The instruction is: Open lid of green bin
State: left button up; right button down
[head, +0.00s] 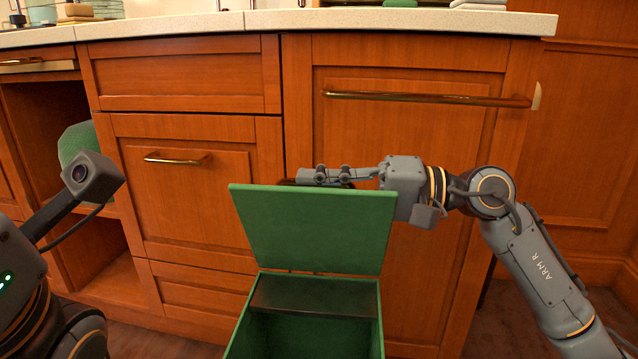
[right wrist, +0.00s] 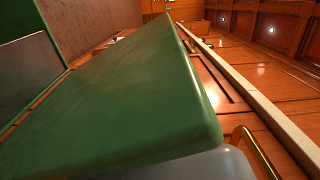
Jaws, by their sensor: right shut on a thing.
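The green bin (head: 378,320) stands on the floor in front of the cabinets, at the bottom middle of the head view. Its lid (head: 315,230) is raised, tilted up at the back, and the dark inside shows. My right gripper (head: 325,176) is at the lid's upper edge, partly hidden behind it, and is shut on the lid. In the right wrist view the lid (right wrist: 130,95) fills the middle, close to the camera. Parts of my left arm show at the left of the head view, but its gripper fingers do not.
Wooden cabinets stand close behind the bin, with a long brass handle (head: 428,98) near my right gripper and a shorter one (head: 178,159) left of it. A pale countertop (head: 330,21) runs above. A green rounded thing (head: 75,143) shows at the left, partly hidden.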

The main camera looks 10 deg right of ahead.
jog(key=shift+w, duration=0.15)
jog(key=w+d+m+p, duration=0.1)
jog(key=w+m, duration=0.2)
jog(key=w, duration=0.3)
jog(key=shift+d+f, duration=0.2)
jog(key=shift+d, duration=0.1)
jog(key=c, duration=1.4)
grip_release()
jog(key=v, duration=1.2)
jog(key=shift+f, duration=0.1)
